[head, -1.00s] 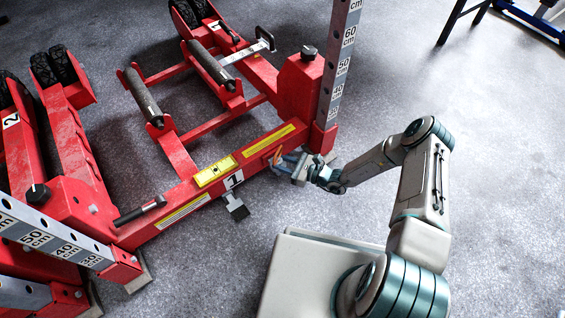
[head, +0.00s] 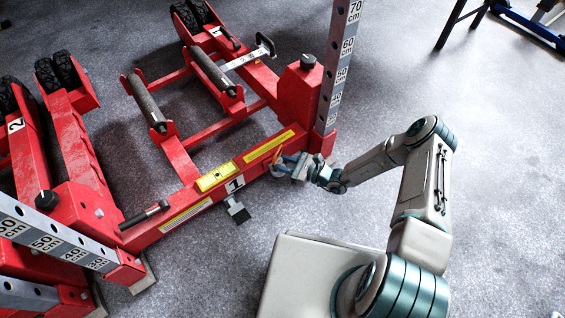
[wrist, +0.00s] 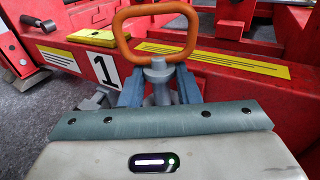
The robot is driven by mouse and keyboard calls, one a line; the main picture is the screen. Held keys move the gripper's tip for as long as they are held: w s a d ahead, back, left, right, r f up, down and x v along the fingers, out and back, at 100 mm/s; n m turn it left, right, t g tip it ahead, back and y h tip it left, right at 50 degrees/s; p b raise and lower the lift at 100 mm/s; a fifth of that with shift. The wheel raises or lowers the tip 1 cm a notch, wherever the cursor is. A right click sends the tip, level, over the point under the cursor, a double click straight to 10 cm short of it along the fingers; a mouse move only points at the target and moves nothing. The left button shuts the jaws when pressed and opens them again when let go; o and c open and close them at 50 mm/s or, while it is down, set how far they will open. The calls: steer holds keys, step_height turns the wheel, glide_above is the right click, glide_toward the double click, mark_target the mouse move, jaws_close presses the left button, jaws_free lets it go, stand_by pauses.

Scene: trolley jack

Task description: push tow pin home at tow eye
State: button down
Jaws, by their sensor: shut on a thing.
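The tow pin (wrist: 158,72) is a grey pin with an orange loop handle (wrist: 190,40). My gripper (wrist: 160,92) is shut on its grey shank, with the blue-grey fingers on both sides and the loop standing above them. In the head view my gripper (head: 286,164) is at the front face of the red jack beam (head: 215,187), right of the number 1 plate, with a bit of orange at its tip. The tow eye and the pin's lower end are hidden, so I cannot tell how deep the pin sits.
A black pedal (head: 238,211) sticks out from the beam left of my gripper. A post with a centimetre scale (head: 339,75) rises close on the right. A second red jack (head: 75,150) stands at the left.

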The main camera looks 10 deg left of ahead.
steer(key=shift+r+p, duration=1.75)
steer(key=shift+r, duration=0.6)
steer(key=shift+f+b, duration=3.05)
steer(key=shift+f, duration=1.2)
steer(key=c, duration=1)
jaws_free()
steer(key=p+v, duration=0.4)
steer(key=v, duration=1)
